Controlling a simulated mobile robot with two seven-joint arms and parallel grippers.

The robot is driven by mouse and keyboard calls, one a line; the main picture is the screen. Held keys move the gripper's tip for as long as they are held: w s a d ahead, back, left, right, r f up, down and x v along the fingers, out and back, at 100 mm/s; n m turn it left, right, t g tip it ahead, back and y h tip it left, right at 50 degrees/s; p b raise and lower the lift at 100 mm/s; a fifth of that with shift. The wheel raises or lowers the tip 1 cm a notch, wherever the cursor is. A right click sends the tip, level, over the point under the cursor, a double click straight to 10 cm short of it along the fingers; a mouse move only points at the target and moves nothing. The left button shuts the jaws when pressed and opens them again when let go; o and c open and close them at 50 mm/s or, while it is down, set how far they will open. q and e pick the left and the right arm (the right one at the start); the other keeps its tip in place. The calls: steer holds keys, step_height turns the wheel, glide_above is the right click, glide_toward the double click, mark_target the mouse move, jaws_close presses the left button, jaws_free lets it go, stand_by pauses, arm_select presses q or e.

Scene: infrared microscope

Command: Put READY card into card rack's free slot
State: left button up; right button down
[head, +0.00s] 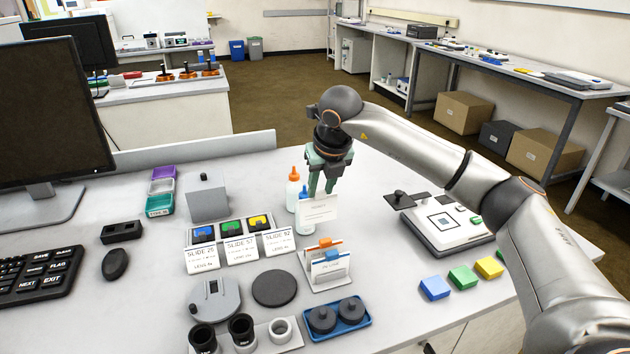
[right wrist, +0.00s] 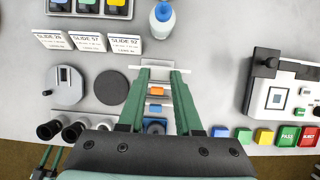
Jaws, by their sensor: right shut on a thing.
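My right gripper (head: 321,186) is shut on a white card (head: 317,212), held upright by its top edge. Its printing is too small to read; it is presumably the READY card. In the right wrist view the card (right wrist: 160,68) shows edge-on between the fingertips. The card rack (head: 312,279) stands just below and in front of the held card in the head view. It holds cards with an orange tab (head: 326,242) and a blue tab (head: 333,255). The card appears above and behind the rack, apart from it. The free slot cannot be made out clearly.
Two bottles (head: 294,188) stand close behind the held card. Slide label cards (head: 240,249) and a dark disc (head: 274,288) lie left of the rack. A blue tray (head: 338,318) is in front. Coloured blocks (head: 463,277) and a white device (head: 440,225) are right.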

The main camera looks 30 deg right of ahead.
steer(key=shift+s+f+b, duration=0.15)
steer(key=shift+f+b, duration=0.15)
steer(key=shift+f, duration=0.1)
steer(key=shift+f+b, duration=0.45)
steer(key=shift+f, duration=0.15)
step_height(320, 180, down, 2)
steer(key=shift+b, duration=0.8)
step_height(320, 180, down, 2)
steer(key=shift+f+b, duration=0.1)
steer(key=shift+b, duration=0.6)
arm_select(q)
step_height(320, 180, down, 6)
steer(key=s+b, duration=0.1)
steer(key=b, duration=0.1)
steer(key=shift+s+a+b, duration=0.2)
steer(key=shift+a+b, duration=0.1)
arm_select(e)
step_height(320, 180, down, 4)
steer(key=shift+r, duration=0.1)
arm_select(q)
steer(key=shift+w+r, duration=0.2)
steer(key=shift+r, duration=0.05)
steer(key=shift+d+f, duration=0.1)
steer(key=shift+f, duration=0.05)
arm_select(e)
steer(key=shift+f, duration=0.2)
